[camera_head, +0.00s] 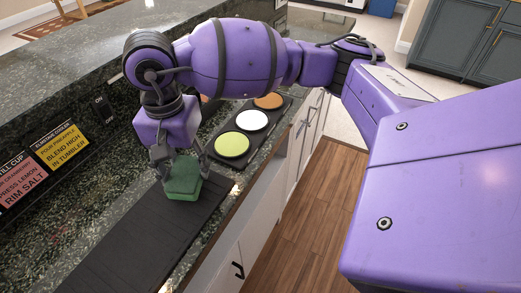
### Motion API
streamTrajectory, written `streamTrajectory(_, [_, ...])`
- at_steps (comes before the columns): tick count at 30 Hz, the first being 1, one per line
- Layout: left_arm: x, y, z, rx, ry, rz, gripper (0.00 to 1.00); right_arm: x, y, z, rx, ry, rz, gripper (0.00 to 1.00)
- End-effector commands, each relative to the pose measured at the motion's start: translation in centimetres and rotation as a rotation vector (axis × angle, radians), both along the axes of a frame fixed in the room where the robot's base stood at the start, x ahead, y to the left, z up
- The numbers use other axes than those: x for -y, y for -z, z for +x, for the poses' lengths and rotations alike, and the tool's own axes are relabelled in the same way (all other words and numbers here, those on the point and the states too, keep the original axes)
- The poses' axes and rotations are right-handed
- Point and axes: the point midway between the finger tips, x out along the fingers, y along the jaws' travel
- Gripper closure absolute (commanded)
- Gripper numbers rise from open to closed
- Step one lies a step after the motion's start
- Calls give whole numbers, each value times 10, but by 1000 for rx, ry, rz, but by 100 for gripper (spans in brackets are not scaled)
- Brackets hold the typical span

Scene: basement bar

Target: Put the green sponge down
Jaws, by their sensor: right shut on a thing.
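The green sponge (182,184) is a small green block at the middle left of the head view. My right gripper (180,170) points down and is shut on it, with a finger on either side. The sponge is at the far end of a dark mat (135,235) on the counter. Whether its underside touches the mat or hangs just above it, I cannot tell. My left gripper is not in the view.
Behind the gripper, a dark tray (212,159) holds a green, a white and an orange disc. Yellow and pink signs (62,148) stand along the raised stone ledge at left. The counter's front edge drops to white cabinets (262,222) and a wooden floor.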

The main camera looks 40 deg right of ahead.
Motion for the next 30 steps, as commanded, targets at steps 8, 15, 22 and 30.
streamTrajectory(8, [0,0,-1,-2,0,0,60,0,15,-1,1,-1,1,75])
streamTrajectory(15, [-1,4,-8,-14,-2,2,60,0,17,0,1,-1,1,45])
streamTrajectory(22, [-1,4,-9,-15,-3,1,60,-1,16,0,2,-1,1,32])
streamTrajectory(30, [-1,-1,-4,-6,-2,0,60,-1,10,0,5,-1,0,32])
